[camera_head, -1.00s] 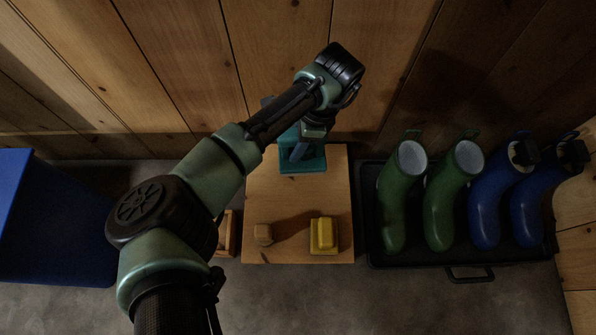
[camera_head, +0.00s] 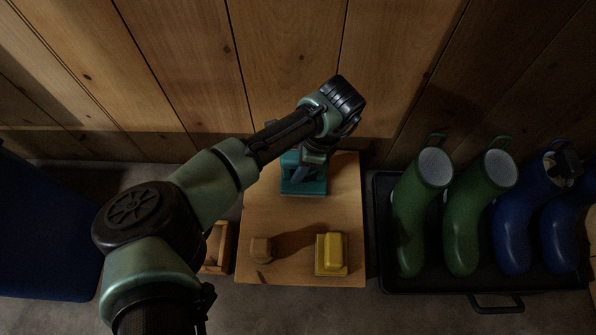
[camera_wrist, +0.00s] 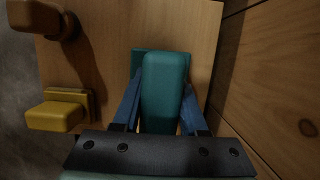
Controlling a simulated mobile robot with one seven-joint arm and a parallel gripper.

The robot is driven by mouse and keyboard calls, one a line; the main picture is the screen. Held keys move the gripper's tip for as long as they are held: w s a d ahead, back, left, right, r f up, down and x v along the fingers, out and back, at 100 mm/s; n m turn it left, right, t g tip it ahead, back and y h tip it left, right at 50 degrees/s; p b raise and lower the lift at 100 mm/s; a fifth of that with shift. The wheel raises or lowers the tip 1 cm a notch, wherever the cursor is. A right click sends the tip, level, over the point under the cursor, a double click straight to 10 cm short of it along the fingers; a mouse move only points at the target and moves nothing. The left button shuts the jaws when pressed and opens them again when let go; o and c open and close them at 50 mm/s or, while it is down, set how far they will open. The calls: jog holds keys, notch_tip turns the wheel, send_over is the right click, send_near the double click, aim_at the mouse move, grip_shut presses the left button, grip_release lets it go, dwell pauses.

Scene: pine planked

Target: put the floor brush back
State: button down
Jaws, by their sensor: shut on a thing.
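A teal block with a wide base, which I take to be the floor brush (camera_head: 304,187), is at the back of the small wooden table (camera_head: 275,215). In the wrist view the teal brush (camera_wrist: 165,95) lies between the two blue fingers of my gripper (camera_wrist: 165,72). My gripper is shut on its upper part. In the head view my gripper (camera_head: 305,165) is above the table's back end, with the fingers partly hidden by my arm. I cannot tell whether the brush's base touches the table.
A yellow block on a base (camera_head: 331,254) and a brown knob (camera_head: 261,249) stand at the table's front. A wooden box (camera_head: 217,248) is left of it. A black tray (camera_head: 430,284) holds green and blue boots at right. A blue container (camera_head: 45,240) is at left. Plank walls stand behind.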

jog(key=shift+f, duration=0.8)
jog(key=shift+r, duration=0.1)
jog(key=shift+c, duration=2.2)
grip_release()
jog(key=p+v, duration=0.9)
jog(key=v, duration=0.3)
